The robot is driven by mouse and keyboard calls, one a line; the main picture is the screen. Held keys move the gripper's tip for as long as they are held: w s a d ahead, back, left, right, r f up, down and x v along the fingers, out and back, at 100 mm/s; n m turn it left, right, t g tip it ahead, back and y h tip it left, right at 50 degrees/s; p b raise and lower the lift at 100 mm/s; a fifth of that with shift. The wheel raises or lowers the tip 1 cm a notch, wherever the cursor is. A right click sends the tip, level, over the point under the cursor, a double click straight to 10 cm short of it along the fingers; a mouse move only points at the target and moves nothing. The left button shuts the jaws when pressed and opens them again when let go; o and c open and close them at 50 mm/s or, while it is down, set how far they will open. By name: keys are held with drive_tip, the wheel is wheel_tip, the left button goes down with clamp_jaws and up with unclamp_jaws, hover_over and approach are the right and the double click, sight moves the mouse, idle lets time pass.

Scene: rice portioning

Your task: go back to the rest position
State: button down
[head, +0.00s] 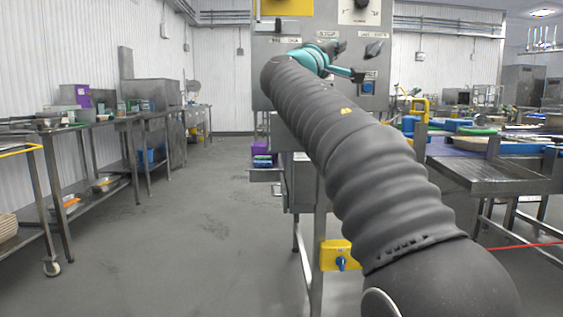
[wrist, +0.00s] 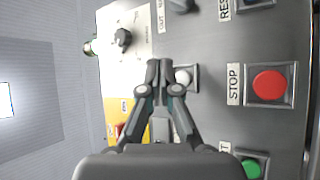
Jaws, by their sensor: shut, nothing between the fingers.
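My gripper (wrist: 159,70) is shut and empty in the wrist view, its two fingertips together in front of a grey control panel (wrist: 215,60). A white button (wrist: 184,77) shows just right of the fingertips; I cannot tell whether they touch the panel. In the head view my dark-sleeved arm reaches from the bottom right up to the control panel (head: 268,75). The panel also carries a red STOP button (wrist: 269,85), a green button (wrist: 251,168) and a black knob (wrist: 123,38).
A steel bench (head: 85,125) with boxes and trays stands at the left. A steel table (head: 480,178) with blue and green items stands at the right. A yellow switch box (head: 338,255) is low beside my arm. The grey floor (head: 190,230) at left centre is clear.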

drive_tip(key=s+d+f+m+g+y+p, duration=0.1)
drive_tip(key=s+d+f+g+y, duration=0.1)
drive_tip(key=s+f, duration=0.45)
drive_tip(key=s+d+f+m+g+y+p, duration=0.1)
drive_tip(key=s+d+f+g+y, duration=0.25)
drive_tip(key=f, duration=0.65)
drive_tip(key=s+d+f+g+y, duration=0.1)
drive_tip(key=s+d+f+y, duration=0.1)
drive_tip(key=s+f, duration=0.5)
drive_tip(key=s+a+f+m+g+y+p, duration=0.1)
drive_tip(key=s+a+f+m+g+y, duration=0.1)
drive_tip(key=s+f, duration=0.8)
drive_tip(key=s+a+f+m+g+y+p, duration=0.1)
drive_tip(key=s+a+f+y, duration=0.4)
drive_tip(key=s+f, duration=0.6)
wheel_tip(320, 180, down, 6)
drive_tip(key=shift+a+r+m+g, duration=0.15)
drive_tip(key=shift+a+m+g, duration=0.15)
drive_tip(key=shift+m+g, duration=0.55)
